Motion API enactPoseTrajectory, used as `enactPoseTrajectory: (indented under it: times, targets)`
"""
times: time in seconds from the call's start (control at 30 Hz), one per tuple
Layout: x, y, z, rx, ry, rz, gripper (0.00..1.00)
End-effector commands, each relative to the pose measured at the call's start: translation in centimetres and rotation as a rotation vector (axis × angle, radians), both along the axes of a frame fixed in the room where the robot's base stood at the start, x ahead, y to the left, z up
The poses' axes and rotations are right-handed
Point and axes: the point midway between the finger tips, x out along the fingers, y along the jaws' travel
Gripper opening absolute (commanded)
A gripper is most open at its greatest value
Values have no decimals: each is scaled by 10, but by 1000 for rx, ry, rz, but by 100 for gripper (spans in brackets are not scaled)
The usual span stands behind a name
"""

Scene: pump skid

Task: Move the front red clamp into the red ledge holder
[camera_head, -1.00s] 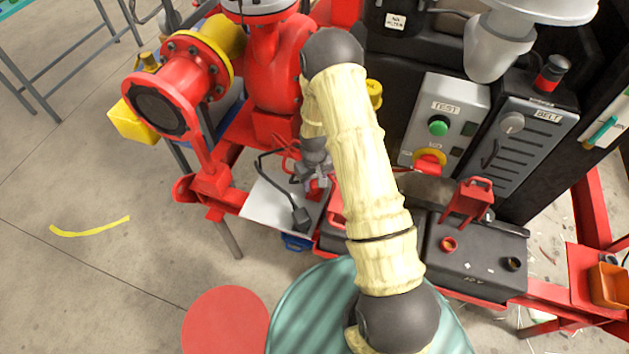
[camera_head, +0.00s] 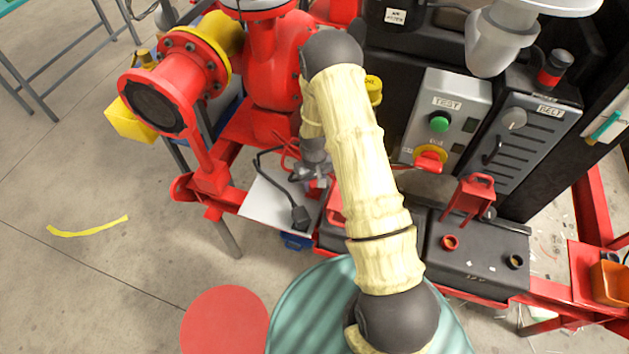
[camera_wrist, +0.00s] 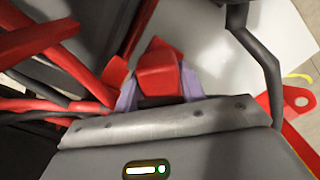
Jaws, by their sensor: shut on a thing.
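My gripper (camera_head: 317,182) is low beside the white plate, mostly hidden behind my arm in the head view. In the wrist view its two pale purple fingers (camera_wrist: 158,88) are shut on a red block-like piece, which looks like the red clamp (camera_wrist: 160,70). Red and black cables run on the left of it. In the head view the held clamp is too small and covered to make out clearly. Another red clamp-like piece (camera_head: 472,198) stands on the dark battery. I cannot tell which part is the red ledge holder.
A control box (camera_head: 440,125) stands behind the battery (camera_head: 470,260).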

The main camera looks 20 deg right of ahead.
Motion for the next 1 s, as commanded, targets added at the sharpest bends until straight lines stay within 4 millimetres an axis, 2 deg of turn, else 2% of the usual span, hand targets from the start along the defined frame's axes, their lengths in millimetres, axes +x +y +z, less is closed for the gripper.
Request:
enactPoseTrajectory:
  times: [0.17, 0.2, 0.3, 0.7, 0.87, 1.0]
  targets:
    - [0, 1, 0, 0, 1, 3, 9]
    - [0, 1, 0, 0, 1, 3, 46]
    - [0, 1, 0, 0, 1, 3, 65]
    - [0, 1, 4, 0, 1, 2, 65]
    - [1, 1, 21, 0, -3, 3, 65]
    - [1, 1, 44, 0, -3, 3, 65]
